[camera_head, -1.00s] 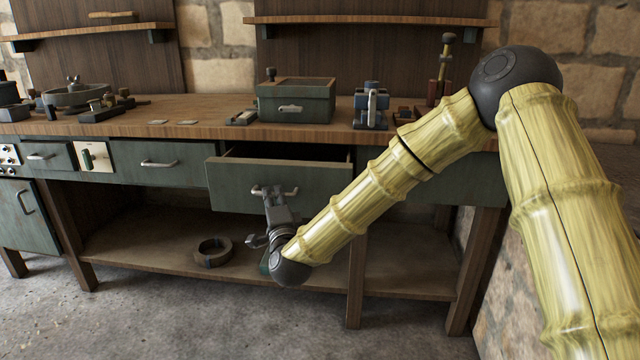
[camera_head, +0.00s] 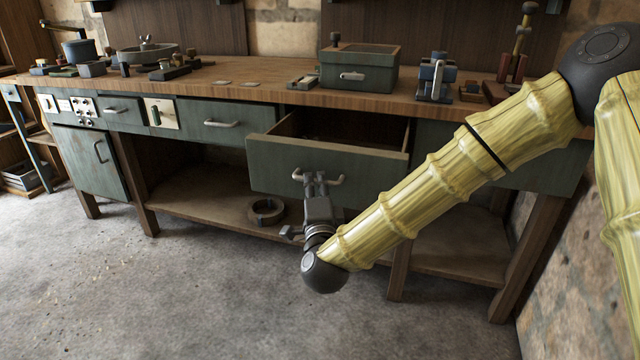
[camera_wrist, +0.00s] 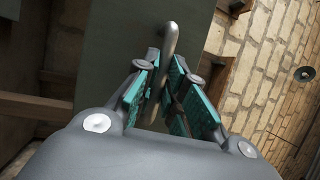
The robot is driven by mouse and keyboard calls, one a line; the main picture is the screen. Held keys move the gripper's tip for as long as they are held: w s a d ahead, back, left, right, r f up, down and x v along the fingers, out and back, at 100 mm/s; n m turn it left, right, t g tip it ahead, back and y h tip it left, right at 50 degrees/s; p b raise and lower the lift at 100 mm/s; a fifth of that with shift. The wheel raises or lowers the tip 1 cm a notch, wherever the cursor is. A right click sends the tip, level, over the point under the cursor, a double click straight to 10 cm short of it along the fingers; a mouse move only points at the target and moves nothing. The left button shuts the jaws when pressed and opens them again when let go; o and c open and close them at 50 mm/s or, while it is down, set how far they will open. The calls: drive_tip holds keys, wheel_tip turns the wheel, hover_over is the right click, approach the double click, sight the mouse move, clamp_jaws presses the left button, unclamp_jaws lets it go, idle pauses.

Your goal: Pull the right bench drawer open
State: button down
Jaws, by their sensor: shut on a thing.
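The right bench drawer (camera_head: 275,172) has a green front and a pale metal handle (camera_head: 336,181). It stands pulled out from the bench, and its dark inside shows behind the front. My gripper (camera_head: 316,184) is shut on the handle near its middle. In the wrist view the handle (camera_wrist: 170,45) runs between the teal finger pads of my gripper (camera_wrist: 172,88), against the green drawer front (camera_wrist: 125,45). The rest of the drawer's inside is hidden by its front.
The wooden bench top (camera_head: 255,92) carries a green box (camera_head: 358,72) and several small tools. A closed drawer (camera_head: 222,125) is to the left. A dark ring (camera_head: 266,211) lies on the lower shelf.

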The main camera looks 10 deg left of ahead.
drive_tip(key=c, duration=1.5)
unclamp_jaws()
drive_tip(key=v, duration=1.2)
drive_tip(key=shift+f, duration=0.1)
drive_tip(key=shift+d+f, duration=0.1)
